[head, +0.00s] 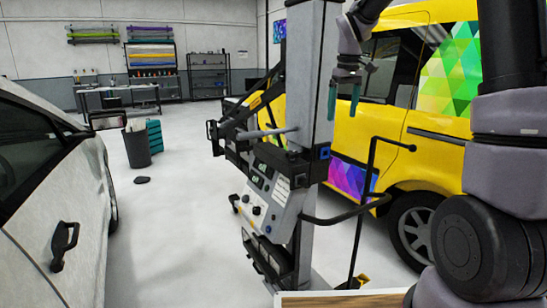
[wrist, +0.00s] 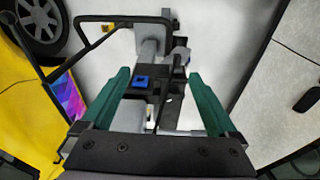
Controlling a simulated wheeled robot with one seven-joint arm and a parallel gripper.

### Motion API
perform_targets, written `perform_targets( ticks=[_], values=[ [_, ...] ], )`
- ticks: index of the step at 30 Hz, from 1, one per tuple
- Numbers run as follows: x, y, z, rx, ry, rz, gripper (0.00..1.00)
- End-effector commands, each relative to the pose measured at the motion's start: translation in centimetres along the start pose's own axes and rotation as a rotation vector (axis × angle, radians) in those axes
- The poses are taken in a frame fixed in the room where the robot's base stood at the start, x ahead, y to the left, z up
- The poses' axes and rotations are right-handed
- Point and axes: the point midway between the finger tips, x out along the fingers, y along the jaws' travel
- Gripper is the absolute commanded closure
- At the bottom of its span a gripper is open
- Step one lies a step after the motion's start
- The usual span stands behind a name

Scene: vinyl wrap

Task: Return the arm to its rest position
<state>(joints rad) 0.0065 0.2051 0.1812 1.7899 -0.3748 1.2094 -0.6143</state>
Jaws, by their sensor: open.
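My gripper (head: 344,98) hangs with its two green fingers pointing down in the head view, in front of the yellow van and beside the grey column of a machine. In the wrist view my gripper (wrist: 157,98) has its green fingers wide apart, with nothing between them. The machine (wrist: 150,50) with a blue knob lies beyond the fingers there. My gripper is open and empty. My arm's dark and grey links fill the right side of the head view.
The grey machine (head: 278,195) with control panel and handles stands in the middle. A yellow van (head: 440,148) with coloured wrap is at right, a white car (head: 50,175) at left. A bin (head: 137,148) and workbench (head: 118,94) stand farther back. Open floor (head: 175,210) lies between car and machine.

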Motion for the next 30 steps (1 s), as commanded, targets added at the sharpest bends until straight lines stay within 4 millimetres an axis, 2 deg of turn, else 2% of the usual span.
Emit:
perform_targets(
  ticks=[5, 9, 13, 18, 21, 25, 30],
  values=[
    [-4.2, -1.1, 4.3, 0.133, 0.084, 0.017, 0.06],
    [-7.3, -2.6, 9.1, 0.285, 0.177, 0.017, 0.06],
    [-9.1, -4.0, 13.7, 0.432, 0.270, -0.001, 0.06],
    [-10.2, -6.0, 19.4, 0.616, 0.390, -0.049, 0.06],
    [-10.1, -7.0, 21.9, 0.703, 0.447, -0.082, 0.06],
    [-9.8, -7.8, 24.0, 0.779, 0.497, -0.117, 0.06],
    [-9.6, -8.2, 24.9, 0.816, 0.517, -0.135, 0.06]
  ],
)
